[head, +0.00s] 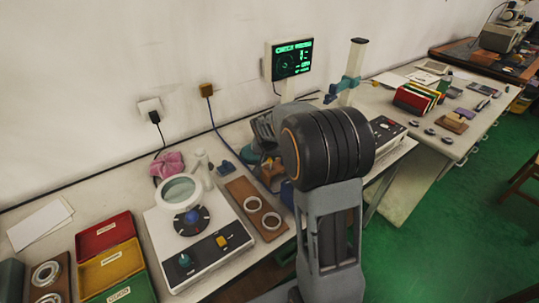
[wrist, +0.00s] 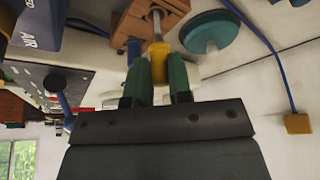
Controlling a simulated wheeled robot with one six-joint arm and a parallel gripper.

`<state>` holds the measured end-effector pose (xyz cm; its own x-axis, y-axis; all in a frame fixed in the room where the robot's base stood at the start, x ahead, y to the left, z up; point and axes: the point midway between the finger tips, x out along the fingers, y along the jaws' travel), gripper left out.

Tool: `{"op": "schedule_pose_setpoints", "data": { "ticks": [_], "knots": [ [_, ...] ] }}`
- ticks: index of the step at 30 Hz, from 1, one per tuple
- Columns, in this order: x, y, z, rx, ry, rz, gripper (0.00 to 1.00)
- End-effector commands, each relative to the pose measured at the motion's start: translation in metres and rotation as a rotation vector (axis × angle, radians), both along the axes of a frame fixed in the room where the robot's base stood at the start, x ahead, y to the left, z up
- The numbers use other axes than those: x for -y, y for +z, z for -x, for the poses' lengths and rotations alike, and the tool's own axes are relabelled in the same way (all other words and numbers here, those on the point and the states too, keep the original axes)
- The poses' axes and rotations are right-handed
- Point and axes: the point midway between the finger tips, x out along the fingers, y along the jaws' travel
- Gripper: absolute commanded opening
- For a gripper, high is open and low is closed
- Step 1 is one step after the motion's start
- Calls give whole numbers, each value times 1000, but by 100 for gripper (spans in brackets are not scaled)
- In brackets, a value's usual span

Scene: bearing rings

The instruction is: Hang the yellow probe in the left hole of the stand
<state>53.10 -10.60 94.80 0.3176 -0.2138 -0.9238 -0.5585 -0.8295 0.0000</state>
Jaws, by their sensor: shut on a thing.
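In the wrist view the yellow probe (wrist: 158,58) is between the green fingertips of my gripper (wrist: 159,82), which is shut on its handle. A pale metal shaft runs from the yellow handle towards the wooden stand (wrist: 124,22). The shaft overlaps the stand in the picture; I cannot tell whether it sits in a hole or in front of it. A blue handle (wrist: 132,50) shows beside the yellow one, close to the stand. In the head view the stand (head: 273,172) is partly hidden behind my arm, and my gripper and the yellow probe cannot be made out.
A teal disc (wrist: 209,32) is close beside the stand in the wrist view. A blue box (wrist: 33,25) is on the other side. In the head view, a wooden board (head: 240,188) with rings and a white device (head: 213,242) stand left of my arm.

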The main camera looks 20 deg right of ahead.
Motion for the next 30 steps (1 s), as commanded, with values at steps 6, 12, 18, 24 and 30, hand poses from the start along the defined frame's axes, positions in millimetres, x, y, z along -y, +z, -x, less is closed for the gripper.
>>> {"op": "schedule_pose_setpoints", "data": {
  "ticks": [6, 12, 18, 24, 30],
  "knots": [
    [0, -8, 0, 0, 0, 0, 0],
    [0, -15, 0, 0, 0, 0, 0],
    [0, -20, 0, 0, 0, 0, 0],
    [0, -27, 0, 0, 0, 0, 0],
    [0, -32, 0, 0, 0, 0, 0]
  ]
}}
